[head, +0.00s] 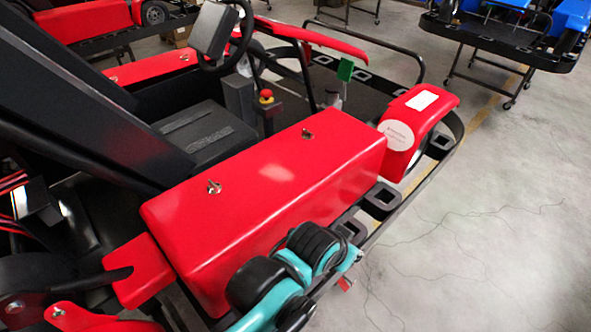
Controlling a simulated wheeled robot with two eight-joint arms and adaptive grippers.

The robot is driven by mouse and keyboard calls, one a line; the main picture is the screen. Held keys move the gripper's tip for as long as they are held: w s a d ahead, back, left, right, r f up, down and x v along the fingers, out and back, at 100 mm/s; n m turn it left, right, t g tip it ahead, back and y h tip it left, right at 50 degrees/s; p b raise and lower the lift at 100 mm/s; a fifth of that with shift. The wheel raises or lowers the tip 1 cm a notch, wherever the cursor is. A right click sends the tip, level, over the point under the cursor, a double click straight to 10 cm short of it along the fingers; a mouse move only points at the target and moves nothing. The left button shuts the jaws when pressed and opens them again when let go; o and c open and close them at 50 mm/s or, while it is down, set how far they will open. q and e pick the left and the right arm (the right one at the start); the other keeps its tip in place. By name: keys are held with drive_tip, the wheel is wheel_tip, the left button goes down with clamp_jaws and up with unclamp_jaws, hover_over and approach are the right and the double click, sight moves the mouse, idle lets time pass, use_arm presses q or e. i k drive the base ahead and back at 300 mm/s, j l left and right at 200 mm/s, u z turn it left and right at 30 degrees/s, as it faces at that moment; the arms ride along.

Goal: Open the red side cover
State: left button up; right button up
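The red side cover (275,195) is a long, glossy red box along the near side of the kart. It looks closed, with two small metal latches on its top, one nearer (214,187) and one farther (307,134). A teal and black arm of mine comes in from the bottom, in front of the cover's outer face, and hides its lower near part. I cannot tell whether it touches the cover. No gripper fingers show.
The kart has a black seat, a steering wheel (226,35), a red emergency button (266,97) and a red fender (418,115). A black bumper rail (448,150) runs along its outer side. Grey floor at right is free. A blue kart (500,25) stands behind.

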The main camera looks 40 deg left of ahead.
sight(283, 182)
drive_tip(key=k+l+u, duration=0.1)
drive_tip(key=u, duration=0.35)
drive_tip(key=k+l+u, duration=0.1)
drive_tip(key=u, duration=0.35)
drive_tip(key=k+u, duration=0.15)
drive_tip(key=u, duration=0.3)
drive_tip(key=k+u, duration=0.15)
drive_tip(key=u, duration=0.3)
drive_tip(key=k+u, duration=0.15)
drive_tip(key=u, duration=0.3)
drive_tip(key=l+u, duration=0.6)
drive_tip(key=l, duration=0.15)
